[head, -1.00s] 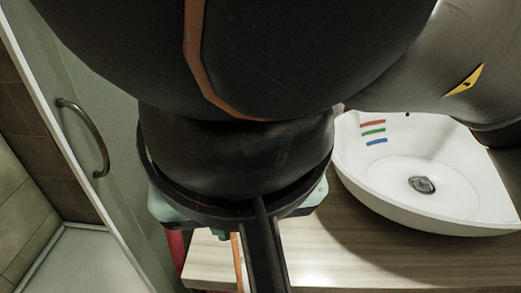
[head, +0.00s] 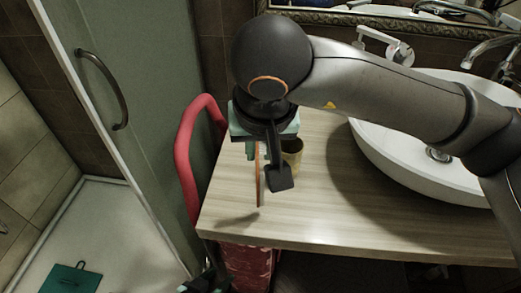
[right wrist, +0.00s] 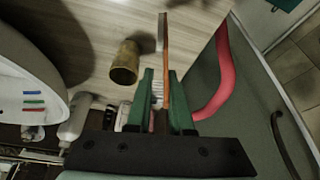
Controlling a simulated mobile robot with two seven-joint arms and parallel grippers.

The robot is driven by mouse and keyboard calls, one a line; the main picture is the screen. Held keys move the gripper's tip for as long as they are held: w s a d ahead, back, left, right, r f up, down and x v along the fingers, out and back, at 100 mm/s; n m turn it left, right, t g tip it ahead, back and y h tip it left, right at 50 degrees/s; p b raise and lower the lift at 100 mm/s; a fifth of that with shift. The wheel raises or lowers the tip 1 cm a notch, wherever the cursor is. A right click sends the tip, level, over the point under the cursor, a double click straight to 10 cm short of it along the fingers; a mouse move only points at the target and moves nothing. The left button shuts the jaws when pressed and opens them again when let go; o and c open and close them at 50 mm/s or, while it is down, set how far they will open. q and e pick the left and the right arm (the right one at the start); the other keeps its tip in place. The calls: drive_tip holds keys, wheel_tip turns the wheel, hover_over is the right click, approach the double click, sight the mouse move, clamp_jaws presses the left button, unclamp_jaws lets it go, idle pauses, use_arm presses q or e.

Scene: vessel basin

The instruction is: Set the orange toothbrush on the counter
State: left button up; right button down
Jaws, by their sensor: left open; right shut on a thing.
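The orange toothbrush (head: 258,185) hangs upright below my right gripper (head: 257,148), over the left end of the wooden counter (head: 330,215). In the right wrist view the right gripper (right wrist: 164,95) is shut on the toothbrush (right wrist: 166,60). Its white bristles (right wrist: 157,90) are between the green fingers and its handle points away from the camera. I cannot tell whether its lower end touches the counter. My left gripper (head: 207,284) is open, low at the bottom edge of the head view, below the counter, partly cut off.
A brown-gold cup (head: 293,153) stands on the counter close to the toothbrush; it also shows in the wrist view (right wrist: 126,62). A white basin (head: 390,150) occupies the right. A red curved rail (head: 183,150) stands off the counter's left end. The counter's front part is clear.

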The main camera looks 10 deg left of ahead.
drive_tip(key=shift+f, duration=0.85)
drive_tip(key=shift+f, duration=0.25)
drive_tip(key=c, duration=0.8)
unclamp_jaws()
drive_tip(key=shift+r, duration=0.1)
drive_tip(key=shift+r, duration=0.2)
drive_tip(key=v, duration=1.2)
drive_tip(key=shift+s+d, duration=0.1)
drive_tip(key=shift+f, duration=0.1)
